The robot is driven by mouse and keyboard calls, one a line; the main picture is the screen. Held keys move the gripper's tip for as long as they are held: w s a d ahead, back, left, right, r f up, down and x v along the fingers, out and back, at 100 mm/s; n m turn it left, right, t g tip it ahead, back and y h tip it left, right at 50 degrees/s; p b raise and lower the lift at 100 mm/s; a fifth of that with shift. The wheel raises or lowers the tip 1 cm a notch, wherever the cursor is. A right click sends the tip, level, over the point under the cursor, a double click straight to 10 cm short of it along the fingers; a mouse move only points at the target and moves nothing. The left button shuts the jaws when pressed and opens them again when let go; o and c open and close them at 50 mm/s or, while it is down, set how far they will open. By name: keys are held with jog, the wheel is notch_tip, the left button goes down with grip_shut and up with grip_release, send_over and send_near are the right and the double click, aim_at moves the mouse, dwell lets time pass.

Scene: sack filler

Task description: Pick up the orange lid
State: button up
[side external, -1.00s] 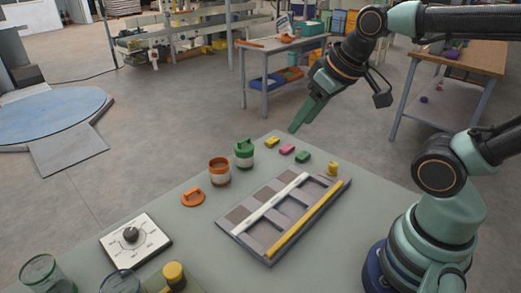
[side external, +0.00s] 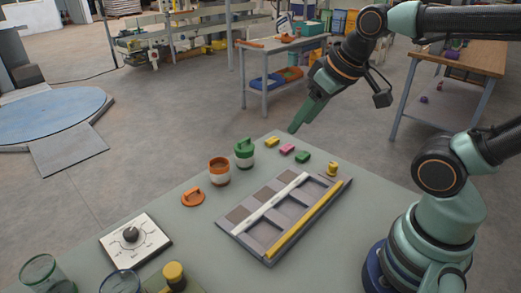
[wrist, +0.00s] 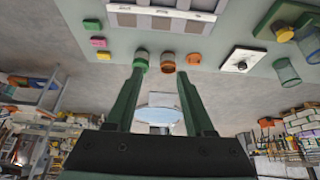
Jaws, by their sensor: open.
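The orange lid (side external: 193,196) lies flat on the table, with its raised handle on top, left of and in front of the open orange-and-white jar (side external: 219,171). In the wrist view the orange lid (wrist: 193,58) is right of the orange jar (wrist: 167,62). A green-lidded jar (side external: 244,153) stands beside the orange jar. My gripper (side external: 293,130) is above the table's far edge, well away from the lid. In the wrist view my gripper (wrist: 159,72) has its two green fingers spread apart with nothing held between them.
A tray with compartments (side external: 285,215) and a yellow bar fills the table's middle. Small yellow, pink and green blocks (side external: 287,149) lie near the far edge. A dial box (side external: 136,241), glasses (side external: 45,275) and a yellow-knobbed item (side external: 174,274) stand at the front left.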

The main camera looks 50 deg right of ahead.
jog(key=n+g, duration=0.6)
jog(key=n, duration=1.2)
send_over(196, 188)
jog(key=f, duration=1.8)
jog(key=shift+w+d+f, duration=0.25)
jog(key=shift+f, duration=0.05)
jog(key=shift+s+a+f, duration=0.1)
jog(key=shift+a+f, duration=0.05)
jog(key=shift+f, duration=1.15)
jog(key=shift+s+a+f, duration=0.1)
jog(key=shift+f, duration=1.2)
jog(key=shift+c, duration=0.3)
